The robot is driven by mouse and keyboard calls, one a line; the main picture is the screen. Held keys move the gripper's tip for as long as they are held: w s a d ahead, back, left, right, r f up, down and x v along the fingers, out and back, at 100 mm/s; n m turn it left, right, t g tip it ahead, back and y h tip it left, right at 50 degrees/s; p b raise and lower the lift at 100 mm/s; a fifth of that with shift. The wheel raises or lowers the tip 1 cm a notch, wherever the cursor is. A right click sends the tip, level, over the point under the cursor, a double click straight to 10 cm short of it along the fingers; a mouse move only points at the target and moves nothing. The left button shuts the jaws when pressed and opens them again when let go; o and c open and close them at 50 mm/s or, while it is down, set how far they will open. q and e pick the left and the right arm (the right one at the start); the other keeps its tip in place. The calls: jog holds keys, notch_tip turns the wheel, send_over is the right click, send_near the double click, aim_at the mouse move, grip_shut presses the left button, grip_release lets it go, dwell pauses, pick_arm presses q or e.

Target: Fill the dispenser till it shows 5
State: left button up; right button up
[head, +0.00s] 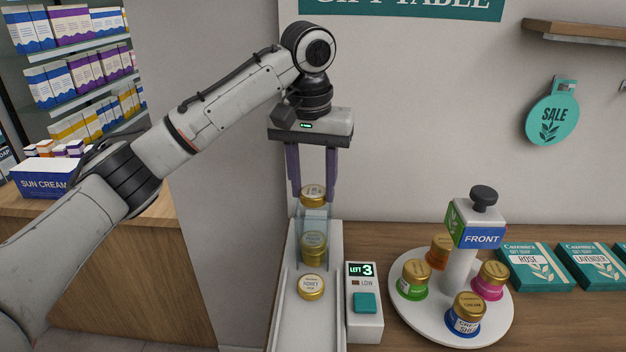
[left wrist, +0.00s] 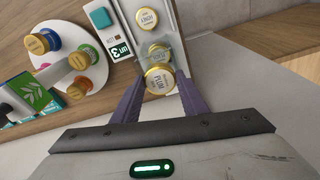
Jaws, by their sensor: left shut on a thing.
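The dispenser is a white sloping chute (head: 333,262) with a clear guard (head: 314,224) at its upper part. Its display (head: 361,270) reads "LEFT 3" above a "LOW" label and a teal button (head: 365,302). A gold-lidded honey jar (head: 311,287) sits low in the chute, and another gold-lidded jar (head: 313,247) shows behind the guard. My left gripper (head: 313,190) points down at the chute's upper end, shut on a gold-lidded jar (head: 313,202). In the left wrist view this jar (left wrist: 160,79) appears to read "PLUM". Whether it touches the jar below is unclear. My right gripper is out of view.
A round white stand (head: 408,318) marked "FRONT" holds several coloured, gold-lidded jars close right of the display. Teal soap boxes (head: 535,267) lie farther right. A sun cream box (head: 42,184) and stocked shelves are at left.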

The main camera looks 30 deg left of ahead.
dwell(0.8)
pick_arm(q)
jog(key=o, duration=1.1)
notch_tip(320, 180, up, 10)
jog(key=s, duration=0.1)
jog(key=shift+s+d, duration=0.15)
jog(key=shift+s, duration=0.05)
jog(key=shift+r, duration=0.1)
